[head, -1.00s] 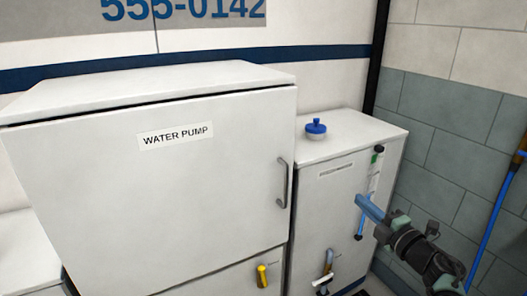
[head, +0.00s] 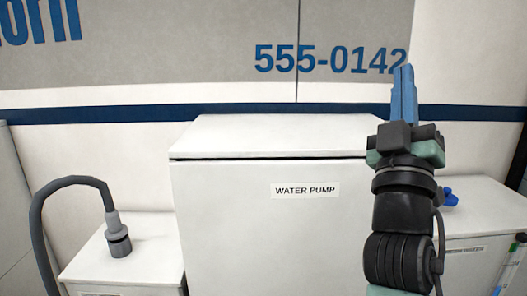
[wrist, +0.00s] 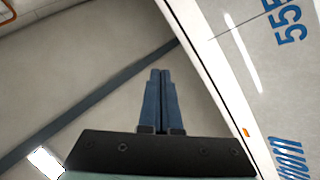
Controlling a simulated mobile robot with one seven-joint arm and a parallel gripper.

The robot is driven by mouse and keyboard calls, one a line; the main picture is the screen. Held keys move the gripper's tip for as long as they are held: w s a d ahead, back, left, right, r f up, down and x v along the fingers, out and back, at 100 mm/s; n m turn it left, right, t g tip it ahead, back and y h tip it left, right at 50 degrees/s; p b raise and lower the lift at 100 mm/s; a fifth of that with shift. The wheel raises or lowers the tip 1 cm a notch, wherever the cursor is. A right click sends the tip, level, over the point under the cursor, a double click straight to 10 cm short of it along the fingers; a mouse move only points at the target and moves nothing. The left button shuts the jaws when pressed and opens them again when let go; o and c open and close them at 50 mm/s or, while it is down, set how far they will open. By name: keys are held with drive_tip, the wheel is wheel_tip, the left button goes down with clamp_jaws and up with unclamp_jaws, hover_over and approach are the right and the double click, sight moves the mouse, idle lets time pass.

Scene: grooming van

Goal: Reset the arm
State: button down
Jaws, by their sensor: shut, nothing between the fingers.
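My gripper (head: 404,70) is raised in the right half of the head view, pointing up, with its blue fingers together and nothing between them. It stands in front of the white van wall and hides part of the right side of the water pump cabinet (head: 240,220). The wrist view also shows the gripper (wrist: 160,75) with its two blue fingers side by side and touching, clear of any object.
A grey hose with a nozzle (head: 117,235) stands on a low white cabinet (head: 150,250) at left. A second low cabinet (head: 480,215) at right carries a blue cap (head: 450,196), partly hidden by my arm. The space above the cabinets is free.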

drive_tip(key=s+a+r+m+y+p, duration=0.1)
drive_tip(key=s+a+r+y, duration=0.3)
drive_tip(key=s+a, duration=0.4)
drive_tip(key=s+a+r+m+t+y+p, duration=0.1)
drive_tip(key=s+a+r+m+y+p, duration=0.1)
drive_tip(key=s+a+r+y, duration=0.3)
drive_tip(key=s+a+r, duration=0.1)
drive_tip(key=s+a, duration=0.2)
drive_tip(key=a, duration=0.4)
drive_tip(key=shift+a+r+t+p, duration=0.15)
drive_tip(key=shift+r+t+p, duration=0.05)
drive_tip(key=shift+t+p, duration=0.1)
drive_tip(key=shift+s, duration=0.1)
